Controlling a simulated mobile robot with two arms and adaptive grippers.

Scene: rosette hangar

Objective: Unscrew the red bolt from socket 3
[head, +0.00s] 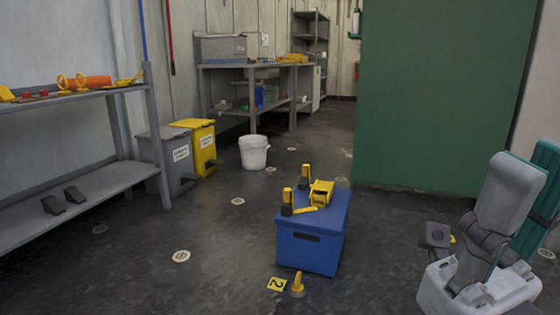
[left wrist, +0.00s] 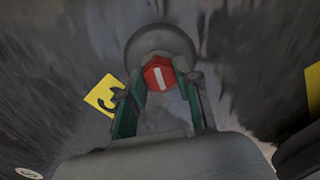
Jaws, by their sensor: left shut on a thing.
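The red bolt (left wrist: 158,73) shows its red hexagonal head with a white bar in the left wrist view. My left gripper (left wrist: 160,82) is shut on this head, one finger on each side. A grey round part (left wrist: 160,42) lies just beyond the bolt head; I cannot tell whether it is the socket's rim. A yellow tag marked 3 (left wrist: 103,95) lies on the floor beside the left finger, partly covered by it. The bolt's shaft is hidden. The head view shows neither the red bolt nor my left gripper. My right gripper is not in view.
A blue box (head: 312,250) with yellow tools on top stands mid-floor. In front are a yellow eyebolt (head: 297,285) and a tag marked 2 (head: 277,284). A shelf (head: 75,195) stands left, bins (head: 200,145) and a white bucket (head: 254,152) behind. Floor left of the box is mostly clear.

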